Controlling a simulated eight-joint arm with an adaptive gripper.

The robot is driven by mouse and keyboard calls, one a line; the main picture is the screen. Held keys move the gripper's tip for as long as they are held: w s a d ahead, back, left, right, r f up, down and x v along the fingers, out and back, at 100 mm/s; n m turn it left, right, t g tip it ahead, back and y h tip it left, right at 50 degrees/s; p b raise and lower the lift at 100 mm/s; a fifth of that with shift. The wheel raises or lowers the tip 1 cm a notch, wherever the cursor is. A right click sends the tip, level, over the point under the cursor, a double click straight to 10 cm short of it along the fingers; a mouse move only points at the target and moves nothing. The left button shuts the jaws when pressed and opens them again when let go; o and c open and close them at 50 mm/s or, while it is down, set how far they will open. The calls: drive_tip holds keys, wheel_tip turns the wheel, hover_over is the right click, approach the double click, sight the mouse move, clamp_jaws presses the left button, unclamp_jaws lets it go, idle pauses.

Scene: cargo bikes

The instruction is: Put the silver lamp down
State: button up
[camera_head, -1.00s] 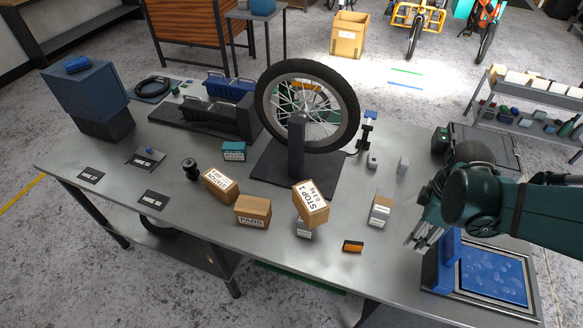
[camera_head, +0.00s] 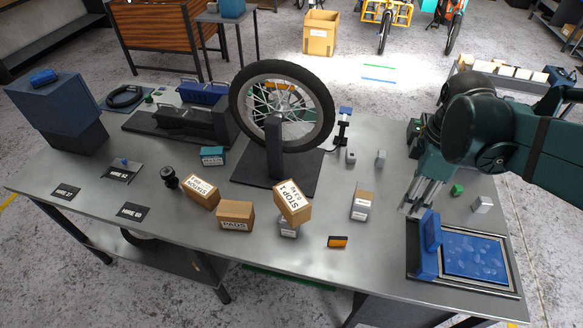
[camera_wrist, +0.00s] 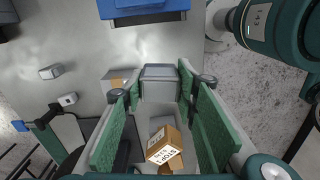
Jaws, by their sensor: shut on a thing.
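My gripper (camera_head: 418,198) is above the right part of the workbench, just behind the blue-topped tray. It also shows in the wrist view (camera_wrist: 160,88), where its green-padded fingers are shut on a silver block-like thing, the silver lamp (camera_wrist: 159,74), at the fingertips. In the head view the lamp is mostly hidden by the fingers. I cannot tell whether its underside touches the bench (camera_head: 385,255). The blue-topped tray (camera_head: 412,272) lies in front of the gripper.
The STOP 1 carton (camera_head: 292,203) and wheel stand (camera_head: 275,150) are further left. Bare bench lies between.

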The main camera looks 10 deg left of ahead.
drive_tip(key=w+a+r+n+p, duration=0.1)
drive_tip(key=w+a+n+p, duration=0.2)
drive_tip(key=a, duration=1.1)
drive_tip(key=w+a+r+n+p, duration=0.1)
drive_tip(key=w+a+n+p, duration=0.15)
drive_tip(key=a, duration=1.05)
drive_tip(key=s+a+f+n+p, duration=0.15)
drive_tip(key=s+a, duration=0.25)
drive_tip(key=a, duration=0.7)
drive_tip(key=s+a+f+n+p, duration=0.1)
drive_tip(key=s+a+n+p, duration=0.15)
drive_tip(key=a, duration=0.85)
drive_tip(key=shift+n, duration=0.45)
drive_tip(key=shift+s+a+f+b, duration=0.1)
drive_tip(key=shift+s+f+b, duration=0.1)
drive_tip(key=shift+f, duration=0.6)
drive_tip(key=shift+s+a+f+b, duration=0.1)
drive_tip(key=shift+s+f, duration=0.05)
drive_tip(key=shift+f, duration=0.6)
drive_tip(key=shift+s+f+b, duration=0.1)
drive_tip(key=shift+s+f, duration=0.1)
drive_tip(key=shift+f, duration=0.6)
drive_tip(key=shift+f, duration=2.9)
drive_tip(key=shift+f, duration=0.1)
